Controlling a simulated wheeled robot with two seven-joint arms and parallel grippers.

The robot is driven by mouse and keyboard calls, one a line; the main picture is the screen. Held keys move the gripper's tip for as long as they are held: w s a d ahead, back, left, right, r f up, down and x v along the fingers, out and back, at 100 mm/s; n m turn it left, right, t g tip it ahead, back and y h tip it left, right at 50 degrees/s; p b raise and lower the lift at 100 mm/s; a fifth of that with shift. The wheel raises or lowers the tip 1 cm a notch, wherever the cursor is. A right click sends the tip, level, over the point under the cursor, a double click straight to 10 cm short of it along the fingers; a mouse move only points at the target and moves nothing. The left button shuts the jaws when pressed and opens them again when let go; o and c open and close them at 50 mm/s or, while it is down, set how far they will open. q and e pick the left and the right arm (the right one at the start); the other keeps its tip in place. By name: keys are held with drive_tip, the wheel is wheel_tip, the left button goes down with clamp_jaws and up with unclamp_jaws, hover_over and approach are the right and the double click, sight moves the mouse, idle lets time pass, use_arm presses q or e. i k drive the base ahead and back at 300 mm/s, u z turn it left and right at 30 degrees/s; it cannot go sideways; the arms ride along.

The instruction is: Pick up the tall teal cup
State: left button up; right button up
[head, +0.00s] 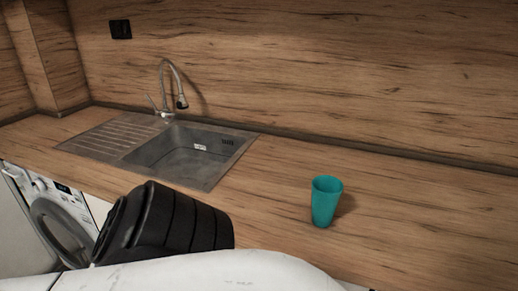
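The tall teal cup (325,204) stands upright on the wooden countertop, right of the sink and near the counter's front edge. Its open rim faces up, and nothing touches it. A white arm link and a black ribbed part of my own body fill the lower middle of the head view, in front of the counter. No gripper fingers show in this view.
A steel sink (190,153) with a drainboard and a curved faucet (173,84) is set in the countertop (420,215). A washing machine (52,215) stands under the counter at left. A wooden splashback (300,70) rises behind. The counter around the cup is clear.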

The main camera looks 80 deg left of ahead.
sight(327, 190)
drive_tip(key=u, duration=1.85)
drive_tip(key=i, duration=0.05)
